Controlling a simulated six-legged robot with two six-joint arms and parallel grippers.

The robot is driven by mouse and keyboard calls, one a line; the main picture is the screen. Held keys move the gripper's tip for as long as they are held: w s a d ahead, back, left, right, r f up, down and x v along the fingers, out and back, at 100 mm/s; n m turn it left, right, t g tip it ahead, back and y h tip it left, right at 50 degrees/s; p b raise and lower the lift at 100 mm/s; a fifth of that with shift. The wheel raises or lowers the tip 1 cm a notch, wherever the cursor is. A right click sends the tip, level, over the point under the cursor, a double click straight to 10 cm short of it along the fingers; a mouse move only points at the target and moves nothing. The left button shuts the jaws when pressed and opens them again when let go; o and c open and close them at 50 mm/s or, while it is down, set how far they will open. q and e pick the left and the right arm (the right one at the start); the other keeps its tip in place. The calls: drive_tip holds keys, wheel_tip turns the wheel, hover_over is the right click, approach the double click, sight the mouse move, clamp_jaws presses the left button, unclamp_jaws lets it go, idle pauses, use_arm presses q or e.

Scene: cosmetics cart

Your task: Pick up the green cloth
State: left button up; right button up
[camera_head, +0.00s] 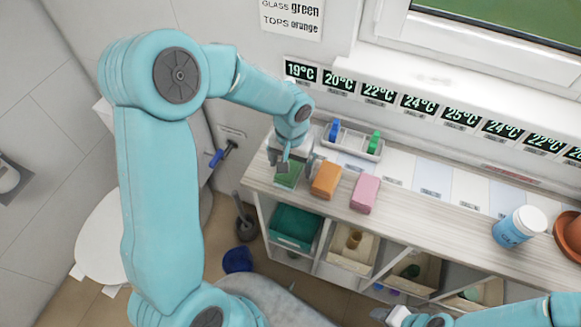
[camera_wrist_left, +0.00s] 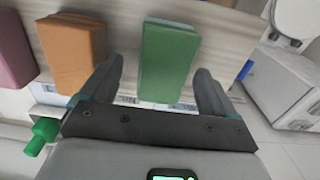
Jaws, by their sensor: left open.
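The green cloth (camera_head: 287,178) is a folded block at the left end of the shelf top in the head view. In the left wrist view the green cloth (camera_wrist_left: 168,62) lies between the two fingers of my left gripper (camera_wrist_left: 160,88), with gaps on both sides. My left gripper (camera_head: 294,163) is open, above and around the cloth's near part. An orange cloth (camera_head: 326,180) lies just right of it, and a pink cloth (camera_head: 365,194) farther right. My right arm shows at the bottom right of the head view, and its gripper's jaws are unclear.
A tray (camera_head: 350,143) with blue and green items stands behind the cloths. A white-lidded blue jar (camera_head: 519,227) and a brown bowl (camera_head: 570,235) stand at the right. Bins, including a green one (camera_head: 293,229), sit under the shelf top (camera_head: 440,231).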

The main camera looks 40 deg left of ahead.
sight(291, 165)
use_arm(q)
drive_tip(key=shift+a+f, duration=0.1)
drive_tip(key=shift+f, duration=0.75)
drive_tip(key=c, duration=1.1)
wheel_tip(291, 165, up, 20)
drive_tip(key=shift+r+b, duration=0.1)
drive_tip(key=shift+b, duration=0.25)
drive_tip(key=shift+c, duration=0.2)
drive_tip(key=shift+o, duration=1)
